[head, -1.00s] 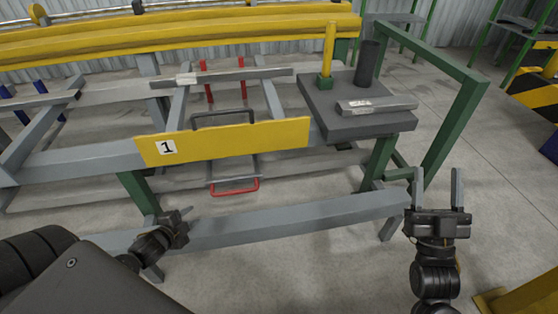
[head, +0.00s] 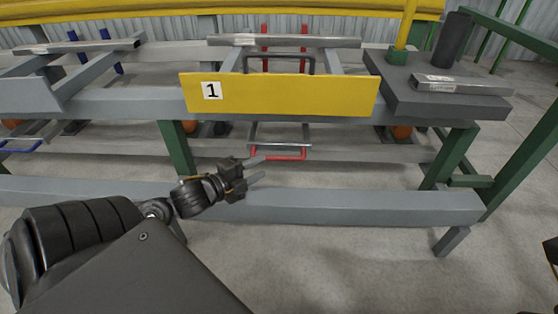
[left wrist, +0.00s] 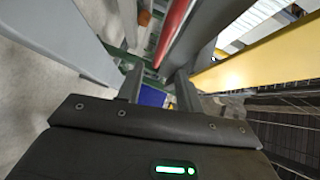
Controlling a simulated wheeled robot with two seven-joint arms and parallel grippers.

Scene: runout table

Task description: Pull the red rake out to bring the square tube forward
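The red rake shows as a red U-shaped handle (head: 280,157) under the yellow plate and as two upright red prongs (head: 303,40) behind the square tube. The grey square tube (head: 284,42) lies crosswise on the rails behind the plate. My left gripper (head: 262,168) is open and empty, with its fingertips close to the handle's lower left corner; I cannot tell whether they touch. In the left wrist view my open left gripper (left wrist: 158,82) shows a red bar (left wrist: 176,28) beyond and between its fingers.
The yellow plate (head: 290,95) marked 1 hangs above the handle. A grey beam (head: 350,206) crosses low in front. Another tube (head: 455,84) lies on the dark side table (head: 400,97) at right, by a yellow post and a dark cylinder. Floor in front is clear.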

